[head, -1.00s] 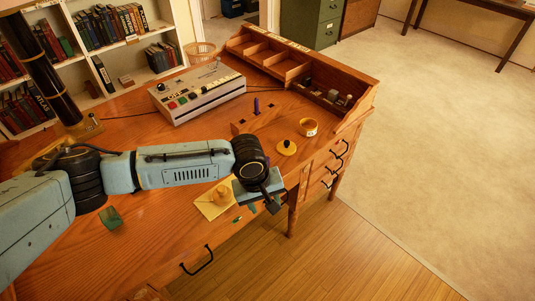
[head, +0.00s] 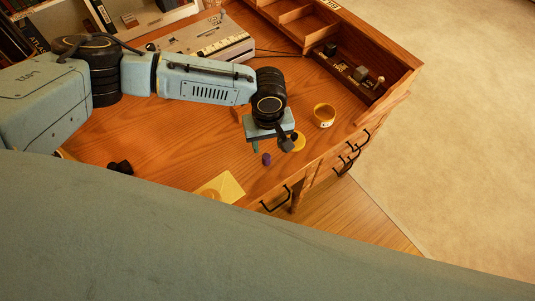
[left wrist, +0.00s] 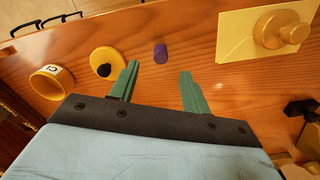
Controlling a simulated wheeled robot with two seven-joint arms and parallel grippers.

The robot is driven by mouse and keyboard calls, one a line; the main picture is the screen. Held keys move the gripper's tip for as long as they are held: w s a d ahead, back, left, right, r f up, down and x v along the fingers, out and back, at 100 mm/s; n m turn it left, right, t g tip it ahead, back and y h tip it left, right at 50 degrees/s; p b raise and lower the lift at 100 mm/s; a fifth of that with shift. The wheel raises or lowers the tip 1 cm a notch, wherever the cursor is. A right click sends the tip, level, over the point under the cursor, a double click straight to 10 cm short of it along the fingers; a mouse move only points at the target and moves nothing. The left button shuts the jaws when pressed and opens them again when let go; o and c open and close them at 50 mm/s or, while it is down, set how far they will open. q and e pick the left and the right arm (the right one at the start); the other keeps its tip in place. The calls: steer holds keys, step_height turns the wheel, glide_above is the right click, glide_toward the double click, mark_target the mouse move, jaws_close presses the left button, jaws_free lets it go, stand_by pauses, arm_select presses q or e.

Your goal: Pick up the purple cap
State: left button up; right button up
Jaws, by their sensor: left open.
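The purple cap (head: 266,159) is a small dark cylinder on the wooden desk, just in front of my left gripper (head: 268,147) in the head view. The cap also shows in the left wrist view (left wrist: 160,53), just beyond the tips of the green fingers and roughly between their lines. My left gripper (left wrist: 160,72) is open and empty in that view. The cap stands apart from both fingers. My right gripper is not in view.
A yellow disc with a black knob (left wrist: 107,62) lies close beside one finger, with a yellow labelled ring (left wrist: 50,82) past it. A yellow sheet (left wrist: 237,47) bearing a brass knobbed piece (left wrist: 280,30) lies on the other side. A grey console (head: 205,38) stands farther back.

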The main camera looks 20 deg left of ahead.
mark_target(267, 157)
arm_select(q)
step_height(267, 157, down, 3)
steer(key=shift+w, duration=0.1)
steer(key=shift+f, duration=0.25)
steer(key=shift+a+f, duration=0.1)
steer(key=shift+f, duration=0.6)
step_height(267, 157, down, 4)
steer(key=shift+a+r+b, duration=0.1)
steer(key=shift+r+b, duration=0.15)
steer(key=shift+b, duration=0.25)
steer(key=shift+f, duration=0.2)
steer(key=shift+c, duration=0.6)
jaws_close()
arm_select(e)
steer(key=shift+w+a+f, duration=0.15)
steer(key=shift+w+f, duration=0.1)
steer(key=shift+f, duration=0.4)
